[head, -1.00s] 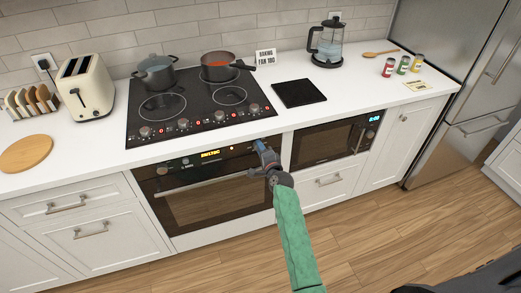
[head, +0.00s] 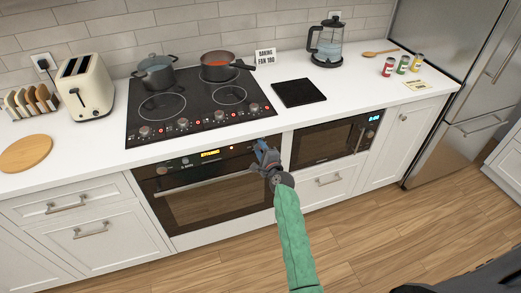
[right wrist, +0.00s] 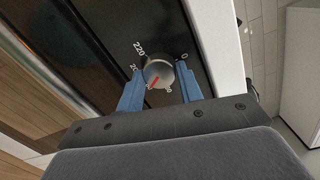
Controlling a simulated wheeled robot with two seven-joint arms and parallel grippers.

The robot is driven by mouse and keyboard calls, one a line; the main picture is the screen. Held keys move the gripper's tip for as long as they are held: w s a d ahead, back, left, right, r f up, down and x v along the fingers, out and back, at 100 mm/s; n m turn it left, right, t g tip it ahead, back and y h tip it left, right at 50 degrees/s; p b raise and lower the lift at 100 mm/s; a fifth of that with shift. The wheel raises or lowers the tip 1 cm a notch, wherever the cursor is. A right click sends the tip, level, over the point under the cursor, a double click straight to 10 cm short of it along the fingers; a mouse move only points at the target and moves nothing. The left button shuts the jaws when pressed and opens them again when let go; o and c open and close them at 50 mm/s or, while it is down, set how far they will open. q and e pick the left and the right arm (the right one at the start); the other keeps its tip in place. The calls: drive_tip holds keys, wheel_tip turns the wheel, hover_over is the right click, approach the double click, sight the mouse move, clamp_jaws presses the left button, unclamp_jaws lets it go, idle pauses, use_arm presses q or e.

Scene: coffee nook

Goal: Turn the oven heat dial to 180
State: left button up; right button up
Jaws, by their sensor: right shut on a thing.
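The oven (head: 205,195) is built in below the counter, with a lit yellow display (head: 210,154) on its panel. My right gripper (head: 262,150) is at the right end of that panel. In the right wrist view its blue fingers (right wrist: 160,88) are shut on the round silver heat dial (right wrist: 158,70), one on each side. The dial has a red pointer line aimed to the lower left. The printed marks 220 and 0 show around it; another number is partly hidden by the left finger. The display text is too small to read surely. My left gripper is not in view.
A hob (head: 200,105) with a lidded pot (head: 155,72) and an orange-filled pan (head: 220,66) is above the oven. A sign (head: 265,57) reads "BAKING FAN 180". A microwave (head: 330,142) sits right of the oven. The floor in front is clear.

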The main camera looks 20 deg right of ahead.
drive_tip(key=o, duration=1)
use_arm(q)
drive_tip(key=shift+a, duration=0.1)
use_arm(e)
drive_tip(key=shift+s, duration=0.1)
drive_tip(key=shift+s+f, duration=0.15)
drive_tip(key=shift+s, duration=0.1)
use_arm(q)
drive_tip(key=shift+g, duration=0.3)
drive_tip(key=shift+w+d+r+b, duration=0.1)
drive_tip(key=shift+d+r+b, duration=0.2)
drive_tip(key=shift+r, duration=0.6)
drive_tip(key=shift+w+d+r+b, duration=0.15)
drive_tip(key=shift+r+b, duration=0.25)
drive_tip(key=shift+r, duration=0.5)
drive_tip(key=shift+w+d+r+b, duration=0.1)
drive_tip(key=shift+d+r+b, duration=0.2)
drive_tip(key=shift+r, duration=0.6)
use_arm(e)
drive_tip(key=s, duration=0.7)
drive_tip(key=shift+d+r, duration=0.25)
drive_tip(key=shift+d, duration=0.15)
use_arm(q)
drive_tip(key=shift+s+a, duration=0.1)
use_arm(e)
drive_tip(key=shift+s, duration=0.1)
